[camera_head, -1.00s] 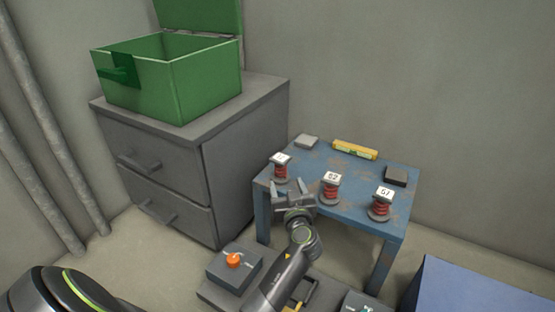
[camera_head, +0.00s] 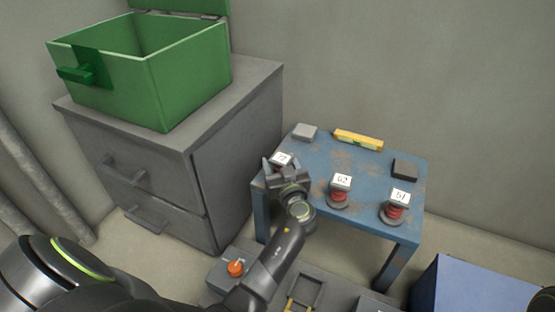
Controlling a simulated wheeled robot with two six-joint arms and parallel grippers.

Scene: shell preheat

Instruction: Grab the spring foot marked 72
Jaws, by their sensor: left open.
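Three red spring feet with white number labels stand on the blue table. The leftmost spring foot (camera_head: 282,159) has a label that seems to read 72, though it is small. My left gripper (camera_head: 288,169) is open right in front of it, its fingers overlapping the foot and hiding most of its red coil. Whether the fingers touch it I cannot tell. The middle spring foot (camera_head: 340,190) seems marked 62 and the right spring foot (camera_head: 396,207) seems marked 51. My right gripper is not in view.
The worn blue table (camera_head: 335,160) also holds a grey block (camera_head: 304,132), a yellow level (camera_head: 358,140) and a dark block (camera_head: 405,169). A grey drawer cabinet (camera_head: 235,125) with an open green box (camera_head: 185,95) stands left. An orange button (camera_head: 235,268) sits low in front.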

